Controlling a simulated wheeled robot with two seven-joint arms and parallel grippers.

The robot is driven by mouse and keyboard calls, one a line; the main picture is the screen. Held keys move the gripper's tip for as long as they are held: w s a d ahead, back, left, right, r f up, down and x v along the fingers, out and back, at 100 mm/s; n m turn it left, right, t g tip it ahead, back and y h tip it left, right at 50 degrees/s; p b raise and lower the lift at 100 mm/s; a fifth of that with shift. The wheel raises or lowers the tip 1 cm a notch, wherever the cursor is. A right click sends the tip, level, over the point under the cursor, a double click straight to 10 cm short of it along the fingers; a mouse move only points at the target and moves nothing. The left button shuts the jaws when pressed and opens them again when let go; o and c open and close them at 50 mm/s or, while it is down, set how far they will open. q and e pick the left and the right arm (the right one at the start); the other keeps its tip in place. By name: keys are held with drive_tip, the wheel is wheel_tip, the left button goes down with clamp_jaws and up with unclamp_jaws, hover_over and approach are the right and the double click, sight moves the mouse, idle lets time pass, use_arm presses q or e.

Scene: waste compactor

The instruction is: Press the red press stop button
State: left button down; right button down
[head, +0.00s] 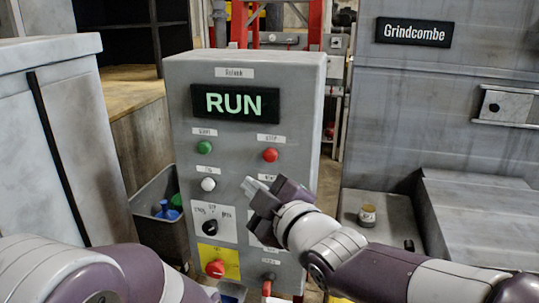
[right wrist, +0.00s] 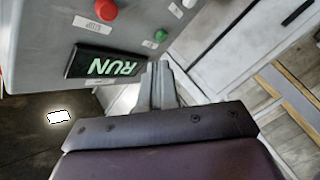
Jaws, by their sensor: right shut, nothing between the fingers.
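The red button (head: 270,155) sits on the right of the grey control panel's front, below the RUN display and under a small label that seems to read STOP. It also shows at the top of the right wrist view (right wrist: 106,9). My right gripper (head: 252,187) is shut and empty, its fingertips in front of the panel, below and left of the red button in the head view. In the right wrist view the closed fingers (right wrist: 161,84) overlap the display's edge, apart from the red button. My left arm shows at lower left; its gripper is out of view.
The panel also holds a green button (head: 204,147), a white button (head: 208,184), a black selector knob (head: 210,228) and a red mushroom button on a yellow plate (head: 228,256). The RUN display (head: 235,103) is lit green. A grey bin (head: 150,205) stands left.

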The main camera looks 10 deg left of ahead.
sight(270, 156)
drive_tip(key=shift+w+d+p, duration=0.2)
drive_tip(key=shift+w+p, duration=2.3)
drive_tip(key=shift+w, duration=1.6)
drive_tip(key=shift+w, duration=0.15)
drive_tip(key=shift+w, duration=0.3)
